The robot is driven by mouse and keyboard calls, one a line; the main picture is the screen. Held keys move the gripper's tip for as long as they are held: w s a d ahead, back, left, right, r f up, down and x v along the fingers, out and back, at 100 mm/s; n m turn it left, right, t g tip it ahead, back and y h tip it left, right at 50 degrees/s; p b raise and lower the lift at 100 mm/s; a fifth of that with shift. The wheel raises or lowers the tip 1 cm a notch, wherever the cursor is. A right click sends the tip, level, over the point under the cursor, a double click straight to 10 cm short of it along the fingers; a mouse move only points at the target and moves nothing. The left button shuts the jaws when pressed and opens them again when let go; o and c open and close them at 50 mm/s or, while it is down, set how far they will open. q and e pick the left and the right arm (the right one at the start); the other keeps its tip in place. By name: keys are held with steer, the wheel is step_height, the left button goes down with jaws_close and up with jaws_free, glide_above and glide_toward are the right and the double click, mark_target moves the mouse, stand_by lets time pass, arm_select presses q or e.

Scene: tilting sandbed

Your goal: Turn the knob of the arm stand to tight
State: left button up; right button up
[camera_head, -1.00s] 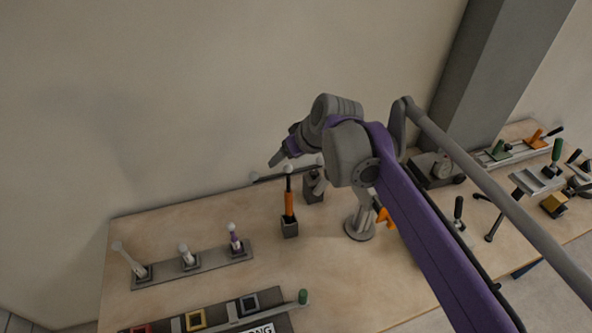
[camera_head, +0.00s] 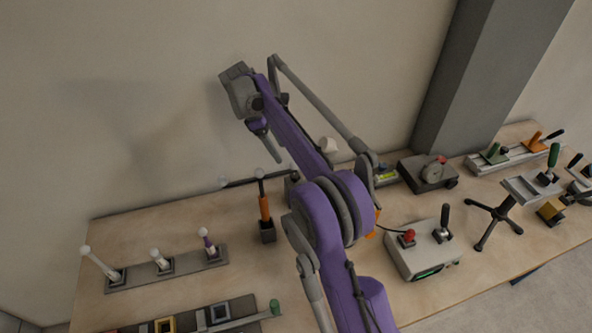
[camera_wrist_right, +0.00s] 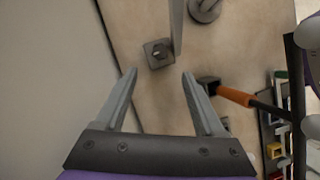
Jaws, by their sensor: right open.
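My right gripper (camera_head: 272,156) is raised above the back of the workbench, fingers pointing down. In the right wrist view (camera_wrist_right: 158,90) its fingers are apart with nothing between them. A round grey base (camera_wrist_right: 205,8) shows at the top edge of that view. I cannot tell for sure which part is the arm stand's knob. In the head view my arm hides most of that area; an orange piece (camera_head: 373,226) peeks out beside it. My left gripper is not seen.
An orange-handled lever (camera_head: 264,208) stands close by, also right of the fingers in the wrist view (camera_wrist_right: 235,96). A row of white-knobbed levers (camera_head: 160,260) is at left. A grey box (camera_head: 425,252) with a red button is at right. The wall is close behind.

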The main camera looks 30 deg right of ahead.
steer(key=x, duration=1)
steer(key=shift+f+b, duration=0.25)
steer(key=shift+b, duration=0.1)
jaws_close()
